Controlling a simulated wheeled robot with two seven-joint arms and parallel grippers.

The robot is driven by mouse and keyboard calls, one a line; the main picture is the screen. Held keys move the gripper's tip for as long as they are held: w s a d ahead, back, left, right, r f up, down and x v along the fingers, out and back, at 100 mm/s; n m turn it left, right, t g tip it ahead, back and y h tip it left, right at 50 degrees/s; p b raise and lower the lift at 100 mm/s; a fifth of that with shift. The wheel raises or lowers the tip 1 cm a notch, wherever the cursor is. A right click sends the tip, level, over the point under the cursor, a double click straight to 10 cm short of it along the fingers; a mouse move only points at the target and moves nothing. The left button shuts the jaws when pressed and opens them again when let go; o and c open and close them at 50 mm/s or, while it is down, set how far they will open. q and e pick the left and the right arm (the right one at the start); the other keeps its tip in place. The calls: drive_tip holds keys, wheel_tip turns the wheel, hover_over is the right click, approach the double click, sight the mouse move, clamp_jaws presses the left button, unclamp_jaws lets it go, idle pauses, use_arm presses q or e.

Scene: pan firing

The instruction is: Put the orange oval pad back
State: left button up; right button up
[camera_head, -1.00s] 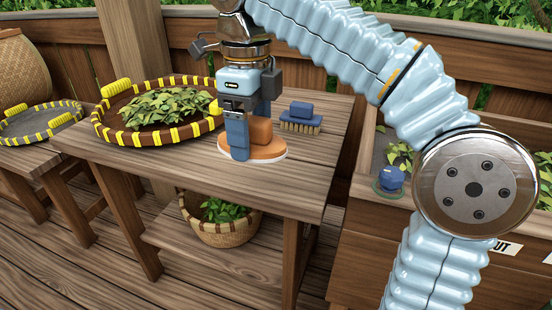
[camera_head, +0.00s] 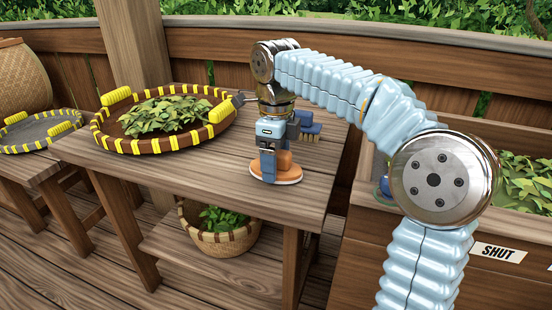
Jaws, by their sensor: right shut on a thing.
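The orange oval pad (camera_head: 289,173) has an orange-brown block handle (camera_head: 286,158) on top and a pale lower edge. It is at the right part of the wooden table (camera_head: 200,182), near its front side. I cannot tell whether it touches the wood or is just above it. My right gripper (camera_head: 268,172) points down, shut on the pad by its handle, and hides the pad's left part. My left gripper is not in view.
A yellow-bound pan of leaves (camera_head: 165,115) stands at the table's back left. A blue brush (camera_head: 308,128) lies behind my gripper. A basket (camera_head: 218,236) sits on the shelf below. A wooden bin labelled SHUT (camera_head: 498,252) is at right.

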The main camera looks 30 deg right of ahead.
drive_tip(key=shift+f, duration=0.2)
drive_tip(key=o, duration=1.7)
drive_tip(key=shift+f+b, duration=0.2)
drive_tip(key=shift+b, duration=0.35)
wheel_tip(320, 180, up, 14)
drive_tip(key=p, duration=0.4)
drive_tip(key=shift+s+p, duration=0.2)
drive_tip(key=shift+p, duration=0.2)
